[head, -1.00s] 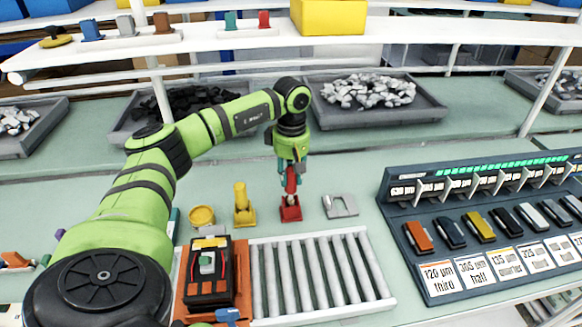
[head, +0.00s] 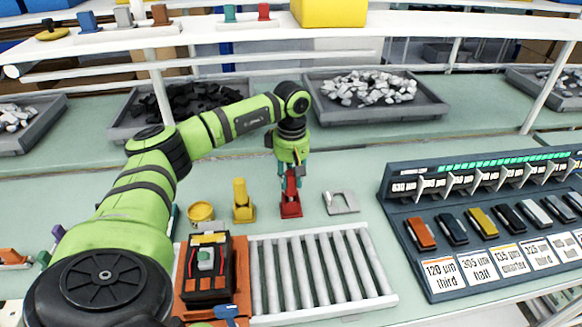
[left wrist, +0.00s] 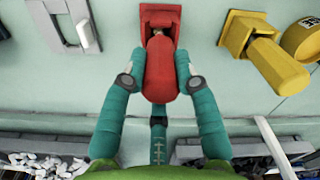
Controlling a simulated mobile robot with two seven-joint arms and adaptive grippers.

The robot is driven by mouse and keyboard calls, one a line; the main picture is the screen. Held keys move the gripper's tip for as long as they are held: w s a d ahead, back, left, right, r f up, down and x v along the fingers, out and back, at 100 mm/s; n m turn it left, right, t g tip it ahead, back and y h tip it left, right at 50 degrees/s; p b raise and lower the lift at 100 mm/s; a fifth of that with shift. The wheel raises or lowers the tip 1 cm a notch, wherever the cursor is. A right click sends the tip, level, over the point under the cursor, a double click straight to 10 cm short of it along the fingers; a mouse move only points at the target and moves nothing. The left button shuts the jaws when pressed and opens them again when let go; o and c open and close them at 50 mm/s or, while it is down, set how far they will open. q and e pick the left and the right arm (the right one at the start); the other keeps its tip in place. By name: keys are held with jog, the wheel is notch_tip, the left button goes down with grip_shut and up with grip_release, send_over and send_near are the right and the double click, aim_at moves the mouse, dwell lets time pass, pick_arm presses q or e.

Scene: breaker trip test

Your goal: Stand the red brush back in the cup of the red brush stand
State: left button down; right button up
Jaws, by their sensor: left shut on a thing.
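My left gripper (head: 291,170) is shut on the red brush (head: 291,184) and holds it upright over the red brush stand (head: 291,210). In the left wrist view the teal fingers press on both sides of the brush's thick red handle (left wrist: 160,75). The brush's narrow lower part meets the cup of the red stand (left wrist: 157,14). The handle hides most of the cup, so I cannot tell how deep the brush sits. My right gripper is not in view.
A yellow brush in its stand (head: 242,203) and a yellow round container (head: 201,211) stand to the left. A grey metal plate (head: 341,202) lies to the right. A roller rack (head: 320,268) is in front, and a dark breaker rack (head: 480,215) stands at right.

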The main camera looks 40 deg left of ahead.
pick_arm(q)
jog(key=shift+f+b, duration=0.3)
jog(key=shift+f, duration=0.2)
jog(key=c, duration=0.9)
grip_release()
jog(key=shift+o, duration=0.2)
jog(key=shift+r, duration=0.15)
notch_tip(320, 180, up, 12)
jog(key=shift+f, duration=0.1)
jog(key=shift+o, duration=0.4)
jog(key=o, duration=0.8)
